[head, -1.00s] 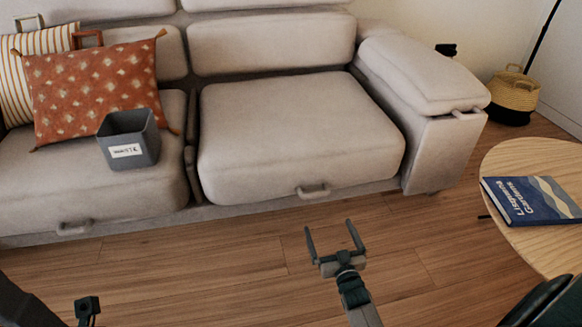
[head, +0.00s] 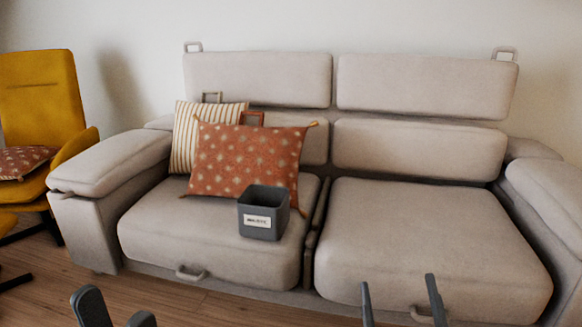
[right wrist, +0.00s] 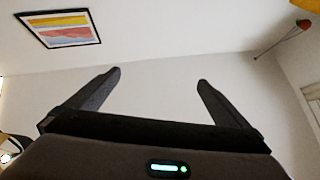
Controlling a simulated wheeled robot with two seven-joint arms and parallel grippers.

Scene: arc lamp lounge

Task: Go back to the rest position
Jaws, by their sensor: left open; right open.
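My left gripper (head: 113,312) shows at the bottom left of the head view, its two dark fingers apart and nothing between them. My right gripper (head: 400,292) shows at the bottom right of centre in the head view, in front of the sofa's right seat, open and empty. In the right wrist view its fingers (right wrist: 152,85) are spread wide with only wall and ceiling beyond them. Both grippers are apart from the cushions and the bin.
A grey sofa (head: 430,240) fills the middle. On its left seat are a dark labelled bin (head: 263,221), an orange patterned cushion (head: 235,160) and a striped cushion (head: 187,137). A yellow chair (head: 40,95) stands at left. Wooden floor (head: 165,300) shows in front.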

